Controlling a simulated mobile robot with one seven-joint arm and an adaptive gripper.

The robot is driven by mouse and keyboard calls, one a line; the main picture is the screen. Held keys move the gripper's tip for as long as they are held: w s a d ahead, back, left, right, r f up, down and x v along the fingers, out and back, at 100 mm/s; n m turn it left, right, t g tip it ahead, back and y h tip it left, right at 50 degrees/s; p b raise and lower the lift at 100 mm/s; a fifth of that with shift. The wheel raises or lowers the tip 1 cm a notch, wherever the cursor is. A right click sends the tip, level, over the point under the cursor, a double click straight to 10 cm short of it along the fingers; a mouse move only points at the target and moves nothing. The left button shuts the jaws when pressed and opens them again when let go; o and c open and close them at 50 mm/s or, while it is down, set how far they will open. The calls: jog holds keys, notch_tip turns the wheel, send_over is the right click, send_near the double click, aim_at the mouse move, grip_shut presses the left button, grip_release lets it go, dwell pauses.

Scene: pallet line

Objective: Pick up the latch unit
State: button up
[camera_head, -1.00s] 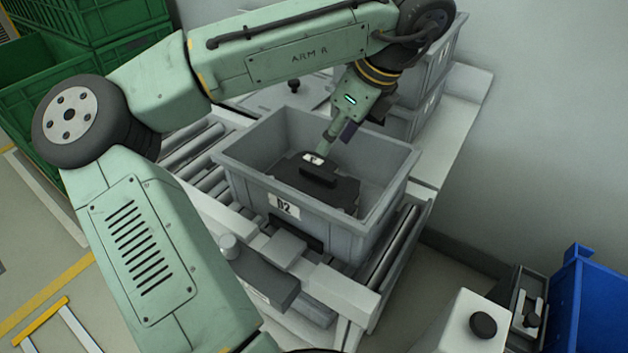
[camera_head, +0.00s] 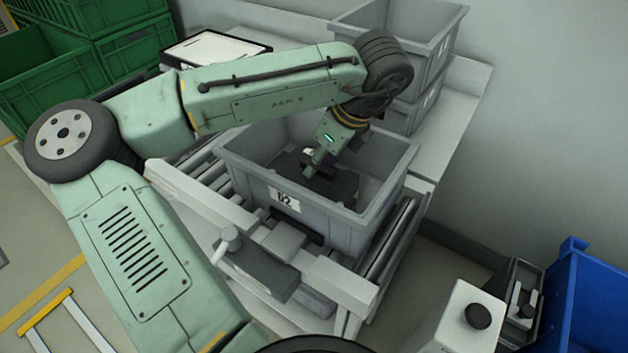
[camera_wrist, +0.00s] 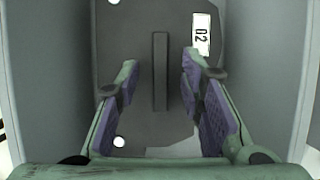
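In the head view the latch unit (camera_head: 340,184) is partly hidden by my gripper (camera_head: 311,168), which reaches down into the crate. In the wrist view the latch unit (camera_wrist: 160,110) has a white label reading 02 near its upper right. My gripper (camera_wrist: 160,72) is open, with purple-padded fingers on either side of the bar. Gaps show between both fingers and the bar. The height of the fingertips over the plate is hard to judge.
The crate walls stand close around my gripper. The crate sits on a roller conveyor (camera_head: 395,240) with a clamp-like fixture (camera_head: 255,270) in front. Stacked grey crates (camera_head: 440,45) stand behind, green crates (camera_head: 110,45) at the upper left and a blue bin (camera_head: 590,300) at the lower right.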

grip_shut()
dwell(0.8)
